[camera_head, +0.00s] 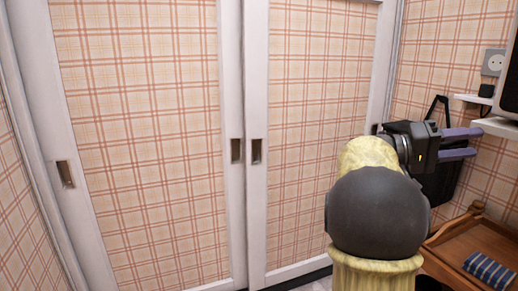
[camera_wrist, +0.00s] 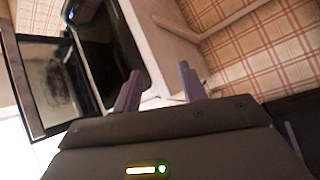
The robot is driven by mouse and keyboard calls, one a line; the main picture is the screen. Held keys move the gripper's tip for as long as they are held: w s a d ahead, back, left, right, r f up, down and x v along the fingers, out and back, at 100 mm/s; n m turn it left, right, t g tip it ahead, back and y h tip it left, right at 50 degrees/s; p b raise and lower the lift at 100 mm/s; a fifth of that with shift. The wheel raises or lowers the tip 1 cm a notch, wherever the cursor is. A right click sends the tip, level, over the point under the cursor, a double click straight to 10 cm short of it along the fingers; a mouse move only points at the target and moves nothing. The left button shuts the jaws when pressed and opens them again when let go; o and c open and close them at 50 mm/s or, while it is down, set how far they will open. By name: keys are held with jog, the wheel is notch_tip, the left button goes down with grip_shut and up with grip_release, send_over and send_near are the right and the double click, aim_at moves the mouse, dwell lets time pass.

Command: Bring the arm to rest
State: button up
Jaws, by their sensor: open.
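My gripper (camera_head: 474,143) is at the right of the head view, with its two purple fingers apart and pointing right. Nothing shows between the fingers. My arm is bent, with a yellow link and a dark round joint in front of the sliding doors. In the wrist view my gripper (camera_wrist: 160,88) shows its two fingers spread, with a white shelf edge and dark-framed items beyond them. I cannot tell how far the fingertips are from the shelf.
A white shelf (camera_head: 497,127) is on the right wall close to the fingers, with a dark-screened device (camera_head: 511,85) on it. A wooden tray-like stand (camera_head: 455,245) holds a blue striped cloth (camera_head: 490,268) below. Plaid sliding doors (camera_head: 140,130) fill the left and middle. A black bag (camera_head: 437,185) hangs behind my gripper.

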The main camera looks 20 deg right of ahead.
jog(key=w+a+f+n+t+y, duration=0.2)
jog(key=a+f+n+t+y, duration=0.15)
jog(key=f, duration=0.55)
jog(key=w+a+f+n+t+y, duration=0.1)
jog(key=a+f+n+t+y, duration=0.15)
jog(key=a+f, duration=0.45)
jog(key=w+a+f+n+t+y, duration=0.2)
jog(key=a+f+n+t, duration=0.15)
jog(key=f, duration=0.75)
jog(key=s+a+f+n+t+y, duration=0.15)
jog(key=a+f+y, duration=0.45)
jog(key=a, duration=0.7)
jog(key=s+a+f+n+t+y, duration=0.1)
jog(key=s+a+f+t+y, duration=0.2)
jog(key=a+f, duration=0.7)
jog(key=w+r+p+v, duration=0.1)
jog(key=w+p+v, duration=0.3)
jog(key=p+v, duration=1.2)
jog(key=w+r+p+v, duration=0.1)
jog(key=w+p+v, duration=0.3)
jog(key=p+v, duration=1.3)
jog(key=w+r+p+v, duration=0.1)
jog(key=w+p+v, duration=0.3)
jog(key=p+v, duration=1.3)
jog(key=shift+a+r, duration=0.4)
jog(key=shift+r, duration=0.35)
